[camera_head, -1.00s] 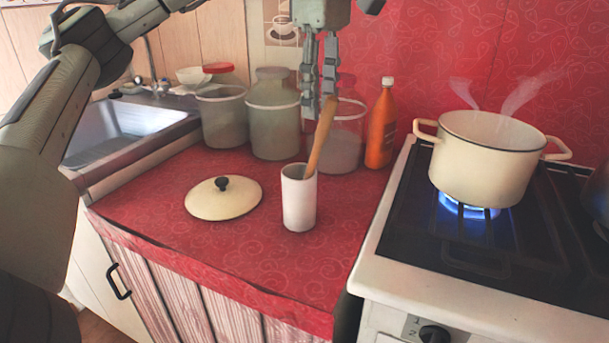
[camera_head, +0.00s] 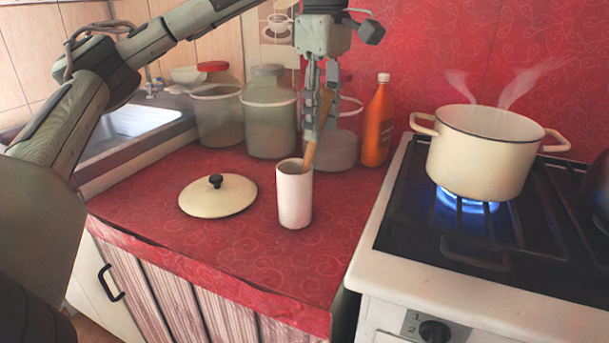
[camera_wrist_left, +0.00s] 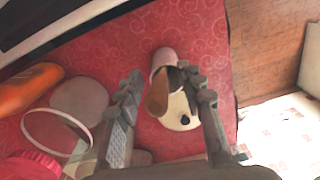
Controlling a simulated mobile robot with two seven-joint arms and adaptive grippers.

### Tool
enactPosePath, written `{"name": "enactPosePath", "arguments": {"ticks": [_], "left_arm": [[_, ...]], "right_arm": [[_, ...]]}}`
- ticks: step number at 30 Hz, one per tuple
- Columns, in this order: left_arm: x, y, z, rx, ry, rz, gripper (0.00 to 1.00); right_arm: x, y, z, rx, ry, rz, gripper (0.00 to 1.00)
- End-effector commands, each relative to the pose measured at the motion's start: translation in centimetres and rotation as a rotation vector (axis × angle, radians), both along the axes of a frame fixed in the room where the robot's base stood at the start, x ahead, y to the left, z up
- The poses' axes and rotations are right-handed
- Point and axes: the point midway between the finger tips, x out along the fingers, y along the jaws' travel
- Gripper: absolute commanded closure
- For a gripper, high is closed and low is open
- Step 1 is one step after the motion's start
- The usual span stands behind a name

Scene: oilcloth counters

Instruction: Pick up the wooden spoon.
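In the left wrist view, the spoon (camera_wrist_left: 157,94) shows between the two spread fingers of the gripper (camera_wrist_left: 163,80), with gaps on the sides. The gripper is open and does not appear to hold the spoon. My right gripper is not in view.
A cream lid (camera_head: 217,197) lies left of the cup. Glass jars (camera_head: 270,120) and an orange bottle (camera_head: 379,125) stand behind. At right, a steaming pot (camera_head: 484,160) sits over a lit blue flame on the stove (camera_head: 375,265). The counter's front is clear.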

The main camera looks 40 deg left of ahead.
Motion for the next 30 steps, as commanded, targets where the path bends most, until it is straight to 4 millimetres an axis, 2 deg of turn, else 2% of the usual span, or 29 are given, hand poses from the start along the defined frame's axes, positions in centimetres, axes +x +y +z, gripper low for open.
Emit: {"name": "enactPosePath", "arguments": {"ticks": [1, 5, 14, 23, 30], "left_arm": [[0.0, 0.0, -1.4, 0.0, 0.003, 0.0, 0.62], [-0.1, 0.0, -2.7, 0.0, 0.002, 0.001, 0.62], [0.0, 0.0, -2.9, 0.0, -0.001, 0.002, 0.63], [0.0, 0.0, -2.9, 0.0, -0.001, 0.001, 1.0], [0.0, 0.0, -2.9, 0.0, -0.001, 0.001, 1.0]], "right_arm": [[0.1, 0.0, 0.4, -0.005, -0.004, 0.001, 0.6], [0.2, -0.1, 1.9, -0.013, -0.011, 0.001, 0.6], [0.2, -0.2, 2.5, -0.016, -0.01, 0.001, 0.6], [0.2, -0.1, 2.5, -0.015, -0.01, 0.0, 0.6], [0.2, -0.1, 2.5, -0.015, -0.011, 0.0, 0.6]]}}
